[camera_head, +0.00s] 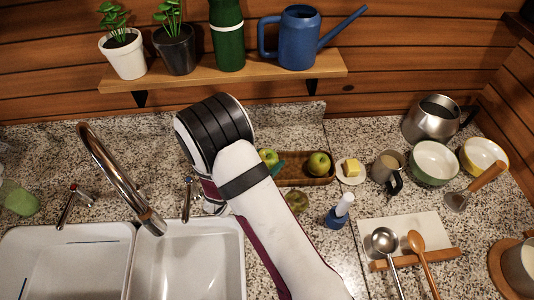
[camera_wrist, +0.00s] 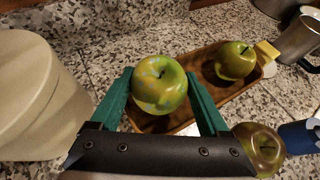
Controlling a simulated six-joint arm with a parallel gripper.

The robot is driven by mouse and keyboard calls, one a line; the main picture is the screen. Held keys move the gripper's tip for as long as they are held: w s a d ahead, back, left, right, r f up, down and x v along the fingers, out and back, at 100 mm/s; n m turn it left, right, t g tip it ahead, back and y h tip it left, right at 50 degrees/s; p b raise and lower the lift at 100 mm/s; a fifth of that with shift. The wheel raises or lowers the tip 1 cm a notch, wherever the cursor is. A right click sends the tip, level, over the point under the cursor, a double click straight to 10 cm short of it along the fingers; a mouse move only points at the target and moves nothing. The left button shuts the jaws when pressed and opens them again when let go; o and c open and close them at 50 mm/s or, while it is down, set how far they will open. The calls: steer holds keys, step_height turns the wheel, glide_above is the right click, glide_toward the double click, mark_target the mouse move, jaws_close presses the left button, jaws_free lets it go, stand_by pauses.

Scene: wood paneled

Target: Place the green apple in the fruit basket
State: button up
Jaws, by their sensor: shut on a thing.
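The green apple (camera_wrist: 159,85) is between the two teal fingers of my gripper (camera_wrist: 160,76), which is shut on it. In the head view, the held apple (camera_head: 268,157) shows beside my arm, with one teal finger (camera_head: 277,168) to its right. The fruit basket is a shallow brown tray (camera_head: 300,180); it also shows in the wrist view (camera_wrist: 208,52). The held apple is over the basket's left end; I cannot tell whether it touches the bottom. My arm hides part of that end.
Another apple (camera_head: 318,164) sits in the basket's right end. A brownish-green apple (camera_wrist: 260,148) is outside the basket, near a blue-handled item (camera_head: 339,211). A butter dish (camera_head: 350,170) and a metal mug (camera_head: 387,166) stand right of the basket. The sink (camera_head: 190,255) is left.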

steer(key=o, duration=1.3)
steer(key=v, duration=0.7)
steer(key=shift+s+a, duration=0.15)
